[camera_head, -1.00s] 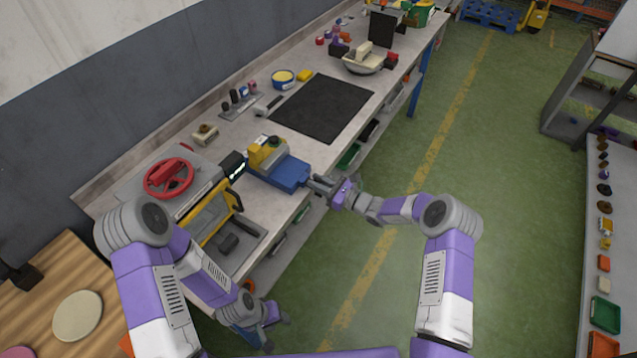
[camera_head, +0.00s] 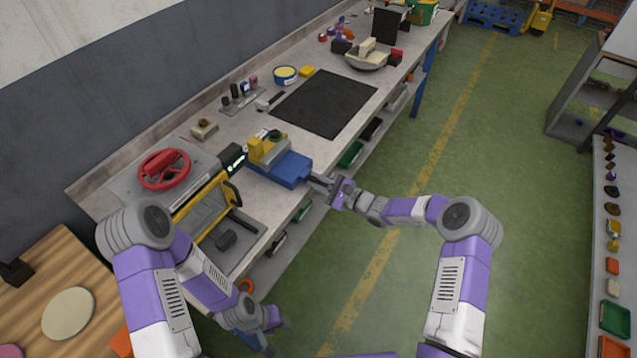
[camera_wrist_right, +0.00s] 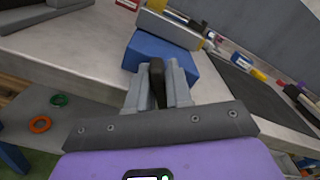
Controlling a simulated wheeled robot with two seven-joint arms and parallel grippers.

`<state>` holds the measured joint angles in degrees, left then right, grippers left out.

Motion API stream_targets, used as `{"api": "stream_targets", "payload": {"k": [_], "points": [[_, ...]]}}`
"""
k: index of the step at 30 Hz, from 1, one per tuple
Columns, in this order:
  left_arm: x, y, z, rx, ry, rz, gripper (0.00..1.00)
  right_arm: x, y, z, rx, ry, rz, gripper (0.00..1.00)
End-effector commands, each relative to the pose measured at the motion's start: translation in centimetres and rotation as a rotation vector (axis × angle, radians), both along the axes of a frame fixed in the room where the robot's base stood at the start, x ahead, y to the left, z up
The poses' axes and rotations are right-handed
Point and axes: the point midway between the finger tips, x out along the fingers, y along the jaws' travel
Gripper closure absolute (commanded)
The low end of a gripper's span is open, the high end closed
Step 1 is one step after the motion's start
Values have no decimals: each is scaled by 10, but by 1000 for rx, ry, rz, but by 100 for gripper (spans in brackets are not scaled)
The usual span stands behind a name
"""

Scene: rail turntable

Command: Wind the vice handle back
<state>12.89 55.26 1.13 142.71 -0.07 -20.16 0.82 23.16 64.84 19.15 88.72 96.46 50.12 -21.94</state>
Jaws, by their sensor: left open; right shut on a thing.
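The blue vice (camera_head: 285,168) sits at the front edge of the workbench, with a yellow block (camera_head: 262,148) at its top; in the right wrist view the vice's blue body (camera_wrist_right: 165,55) is straight ahead. My right gripper (camera_head: 322,183) is at the front end of the vice. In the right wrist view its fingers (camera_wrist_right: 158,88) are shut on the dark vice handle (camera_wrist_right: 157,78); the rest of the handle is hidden. My left gripper (camera_head: 268,335) is low beside the bench, away from the vice, open and empty.
A red handwheel (camera_head: 165,169) and a yellow-framed machine (camera_head: 205,205) stand left of the vice on the bench (camera_head: 225,135). Orange (camera_wrist_right: 40,124) and green rings lie on a lower shelf. The green floor (camera_head: 400,270) is clear.

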Motion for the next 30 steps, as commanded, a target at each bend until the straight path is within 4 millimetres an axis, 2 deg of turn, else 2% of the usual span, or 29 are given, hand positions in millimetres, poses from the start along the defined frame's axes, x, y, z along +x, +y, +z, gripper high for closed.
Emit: {"api": "stream_targets", "payload": {"k": [16,17,20,30], "points": [[0,0,-2,0,0,0,57,-1,0,-1,-18,-21,0,100],[0,0,-2,0,0,0,57,-1,0,-1,-18,-21,0,76],[0,0,-2,0,0,0,57,-1,0,-1,-17,-21,0,60],[0,0,-2,0,0,0,57,-2,-3,-1,-17,-21,-1,60]]}}
